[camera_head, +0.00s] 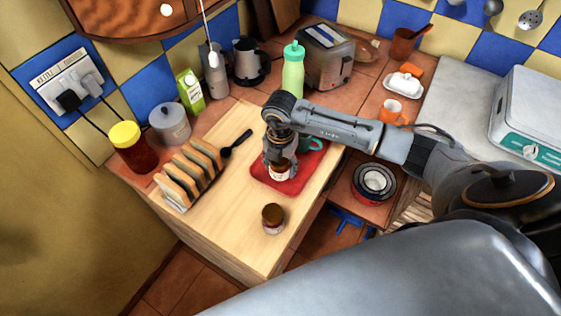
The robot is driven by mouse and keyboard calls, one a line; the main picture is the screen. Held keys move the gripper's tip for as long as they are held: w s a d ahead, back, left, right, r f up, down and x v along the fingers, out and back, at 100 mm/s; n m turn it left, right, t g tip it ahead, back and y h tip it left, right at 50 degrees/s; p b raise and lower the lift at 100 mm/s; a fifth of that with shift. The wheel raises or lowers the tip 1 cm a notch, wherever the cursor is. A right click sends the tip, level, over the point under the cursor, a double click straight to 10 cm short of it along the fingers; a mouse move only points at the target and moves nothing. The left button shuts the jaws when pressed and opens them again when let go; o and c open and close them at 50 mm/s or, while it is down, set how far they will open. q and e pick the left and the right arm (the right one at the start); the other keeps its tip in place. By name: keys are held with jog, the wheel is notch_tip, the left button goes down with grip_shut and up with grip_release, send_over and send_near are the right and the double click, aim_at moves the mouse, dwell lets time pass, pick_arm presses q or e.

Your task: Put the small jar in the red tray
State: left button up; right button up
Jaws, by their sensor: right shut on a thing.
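My right gripper (279,163) points down over the red tray (300,181) and is shut on a small jar (280,174) with a pale label. The fingers hide the jar's upper part. The jar is over the tray's left part; I cannot tell whether its base touches the tray. A teal mug (315,143) stands at the tray's back, partly hidden by my arm. A second jar (273,219) with a brown lid stands upright on the wooden counter top, in front of the tray. My left gripper is not in view.
A toast rack (190,173) with several slices and a dark-handled utensil (237,142) lie left of the tray. A yellow-lidded jar (133,147), grey pot (170,124), green bottle (293,72) and toaster (327,56) stand behind. The front of the wooden top is mostly clear.

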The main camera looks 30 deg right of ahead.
jog(key=shift+f, duration=0.1)
jog(key=shift+f, duration=0.15)
jog(key=o, duration=1.5)
jog(key=shift+c, duration=0.2)
